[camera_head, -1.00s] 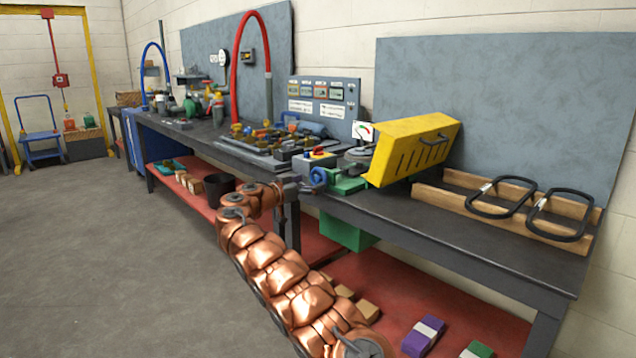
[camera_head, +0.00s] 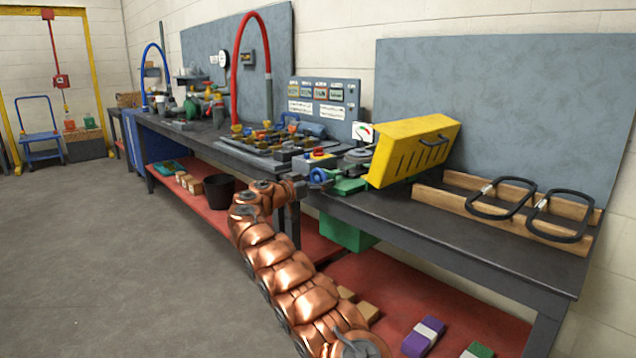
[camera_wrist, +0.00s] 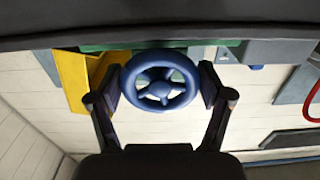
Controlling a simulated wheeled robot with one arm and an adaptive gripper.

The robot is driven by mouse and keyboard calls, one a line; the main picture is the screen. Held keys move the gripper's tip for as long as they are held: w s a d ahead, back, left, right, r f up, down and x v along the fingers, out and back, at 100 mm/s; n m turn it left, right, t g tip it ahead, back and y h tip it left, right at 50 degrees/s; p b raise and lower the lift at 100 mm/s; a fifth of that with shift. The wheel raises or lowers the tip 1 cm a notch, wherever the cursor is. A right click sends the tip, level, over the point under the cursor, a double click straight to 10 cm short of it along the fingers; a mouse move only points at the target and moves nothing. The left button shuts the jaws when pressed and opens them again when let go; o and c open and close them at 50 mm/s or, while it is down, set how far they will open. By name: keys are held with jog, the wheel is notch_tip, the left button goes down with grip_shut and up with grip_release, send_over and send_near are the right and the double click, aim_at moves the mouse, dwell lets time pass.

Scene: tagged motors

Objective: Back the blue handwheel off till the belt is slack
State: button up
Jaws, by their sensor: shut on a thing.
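The blue handwheel (camera_head: 318,176) is at the bench's front edge, on a green base (camera_head: 350,186) left of the yellow slotted guard (camera_head: 412,150). In the wrist view the handwheel (camera_wrist: 160,85) faces me, with its round rim, hub and spokes in sight. My gripper (camera_wrist: 159,88) has one finger on each side of the rim and is shut on it. In the head view my gripper (camera_head: 304,187) is small at the end of my copper-coloured arm, right at the handwheel. I cannot make out the belt in either view.
A control box with a red button (camera_head: 318,160) stands just behind the handwheel. A gauge (camera_head: 363,132) stands by the guard. Wooden rails with black loops (camera_head: 505,200) lie to the right. The lower red shelf (camera_head: 390,290) holds blocks. The floor at left is clear.

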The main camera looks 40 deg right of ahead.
jog(key=shift+a, duration=0.1)
jog(key=c, duration=0.4)
